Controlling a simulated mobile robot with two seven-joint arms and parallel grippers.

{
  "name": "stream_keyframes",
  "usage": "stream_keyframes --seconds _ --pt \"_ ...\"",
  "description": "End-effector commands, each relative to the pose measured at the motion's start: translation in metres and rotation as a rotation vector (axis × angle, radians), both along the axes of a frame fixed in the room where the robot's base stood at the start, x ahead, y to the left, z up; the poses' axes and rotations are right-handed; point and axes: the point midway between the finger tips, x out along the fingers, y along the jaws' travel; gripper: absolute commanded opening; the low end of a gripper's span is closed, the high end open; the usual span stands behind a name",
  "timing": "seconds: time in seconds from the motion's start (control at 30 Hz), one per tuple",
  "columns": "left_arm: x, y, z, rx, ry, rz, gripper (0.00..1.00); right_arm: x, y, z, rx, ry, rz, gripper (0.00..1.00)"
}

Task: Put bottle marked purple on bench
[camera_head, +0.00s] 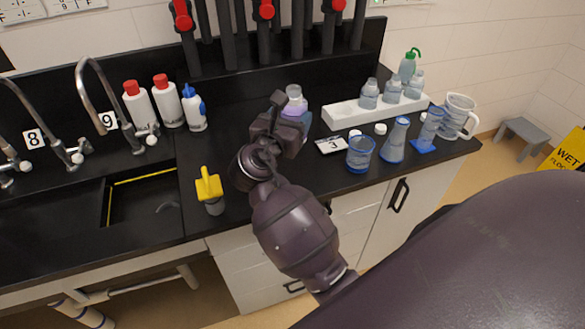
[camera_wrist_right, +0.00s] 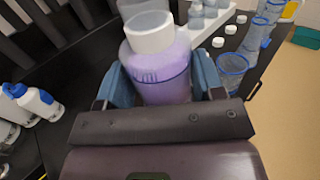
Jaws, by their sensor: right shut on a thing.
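The purple bottle (camera_head: 294,98) with a pale cap is at the middle of the black bench (camera_head: 240,110), partly hidden by my right gripper (camera_head: 290,119) in the head view. In the right wrist view the bottle (camera_wrist_right: 161,68) stands between the two blue fingers, which are shut on its sides. It looks roughly upright. Its base is hidden, so I cannot tell whether it touches the bench. My left gripper is not in view.
A white rack (camera_head: 345,112) with small bottles stands to the right. A number 3 card (camera_head: 332,145), a beaker (camera_head: 360,153), flasks and a jug (camera_head: 457,116) are near the right end. White bottles (camera_head: 166,100) and a sink (camera_head: 140,199) are left. A yellow-topped item (camera_head: 208,184) stands near the front edge.

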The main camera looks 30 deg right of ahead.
Motion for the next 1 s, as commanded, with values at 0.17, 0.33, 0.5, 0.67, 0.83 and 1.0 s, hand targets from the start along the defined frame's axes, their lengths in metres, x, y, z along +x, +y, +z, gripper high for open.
stream_keyframes --seconds 0.17,0.33,0.5,0.67,0.83,1.0 --pt "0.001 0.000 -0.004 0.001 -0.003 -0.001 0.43 0.000 0.000 -0.041 -0.002 0.003 0.000 0.39" --pt "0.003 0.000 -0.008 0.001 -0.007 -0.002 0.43 0.000 0.000 -0.076 -0.003 0.003 0.000 0.39" --pt "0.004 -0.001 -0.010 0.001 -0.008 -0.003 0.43 0.000 0.000 -0.097 -0.001 0.000 0.000 0.39" --pt "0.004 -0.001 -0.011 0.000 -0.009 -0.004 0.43 0.000 0.000 -0.106 -0.001 -0.001 0.000 0.39" --pt "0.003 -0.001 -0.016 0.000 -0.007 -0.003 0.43 0.000 0.000 -0.130 -0.002 0.003 0.000 0.39" --pt "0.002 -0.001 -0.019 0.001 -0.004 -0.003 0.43 0.000 0.000 -0.144 -0.001 0.000 0.000 0.39"
